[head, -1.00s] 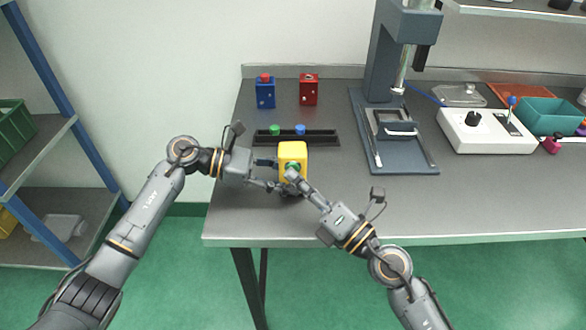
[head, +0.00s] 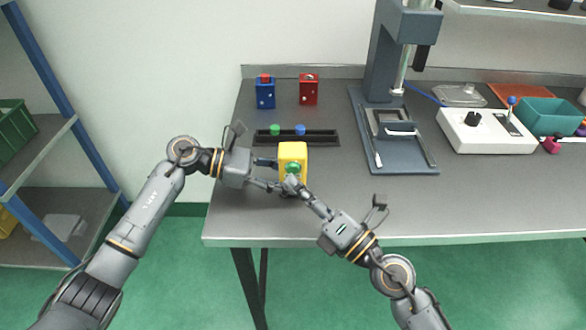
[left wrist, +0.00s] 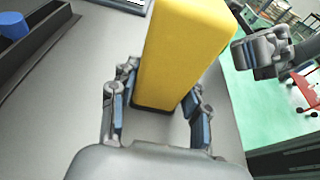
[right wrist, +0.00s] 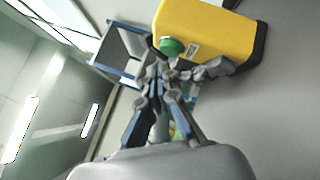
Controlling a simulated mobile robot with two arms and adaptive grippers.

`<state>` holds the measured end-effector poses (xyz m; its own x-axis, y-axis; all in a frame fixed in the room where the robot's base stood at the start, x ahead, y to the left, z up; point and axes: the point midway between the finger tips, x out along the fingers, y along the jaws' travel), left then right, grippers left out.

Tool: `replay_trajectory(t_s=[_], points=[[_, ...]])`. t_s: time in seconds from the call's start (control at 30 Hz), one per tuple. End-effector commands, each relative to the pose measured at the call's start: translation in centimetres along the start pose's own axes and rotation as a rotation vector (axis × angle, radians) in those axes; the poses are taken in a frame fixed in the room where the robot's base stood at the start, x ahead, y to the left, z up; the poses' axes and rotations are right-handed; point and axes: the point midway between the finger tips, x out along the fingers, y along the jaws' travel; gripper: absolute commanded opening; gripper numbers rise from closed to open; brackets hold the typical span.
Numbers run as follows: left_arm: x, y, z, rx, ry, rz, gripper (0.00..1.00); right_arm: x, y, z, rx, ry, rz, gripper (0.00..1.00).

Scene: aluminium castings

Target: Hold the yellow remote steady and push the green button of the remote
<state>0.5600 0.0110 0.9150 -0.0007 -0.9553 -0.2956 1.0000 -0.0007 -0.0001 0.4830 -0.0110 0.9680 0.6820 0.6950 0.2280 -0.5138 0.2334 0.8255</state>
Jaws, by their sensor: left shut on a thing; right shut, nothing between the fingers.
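The yellow remote (head: 293,151) stands upright near the front left of the grey table. Its green button (head: 293,168) is on the face toward me. My left gripper (head: 278,176) is shut on the remote from the left; the left wrist view shows the yellow body (left wrist: 185,50) between its fingers. My right gripper (head: 292,182) is shut and empty, with its tips just below and in front of the green button. In the right wrist view the button (right wrist: 171,46) sits just beyond the closed fingertips (right wrist: 160,72); whether they touch cannot be told.
A dark tray (head: 330,138) with a green and a blue knob lies behind the remote. A blue box (head: 265,95) and a red box (head: 309,92) stand farther back. A press (head: 408,160) and a white control box (head: 480,142) are to the right. The front right tabletop is clear.

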Motion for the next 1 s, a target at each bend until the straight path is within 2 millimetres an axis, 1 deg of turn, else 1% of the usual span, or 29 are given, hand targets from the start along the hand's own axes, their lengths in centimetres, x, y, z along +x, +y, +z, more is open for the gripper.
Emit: replay_trajectory(t_s=[0.13, 0.23, 0.67, 1.0], points=[[0.0, 0.0, -0.1, -0.001, 0.001, 0.000, 0.29, 0.0, 0.0, 0.0, 0.000, 0.001, 0.000, 0.00], [0.0, 0.0, -0.1, -0.001, 0.001, 0.000, 0.29, -0.4, 0.3, -0.3, 0.000, 0.001, 0.001, 0.00], [0.0, 0.0, -0.1, -0.001, 0.001, 0.001, 0.29, -3.2, 2.3, -2.4, 0.001, 0.002, 0.000, 0.00], [0.0, 0.0, -0.1, 0.000, 0.001, 0.001, 0.29, -3.5, 2.6, -2.5, -0.001, 0.001, 0.001, 0.00]])
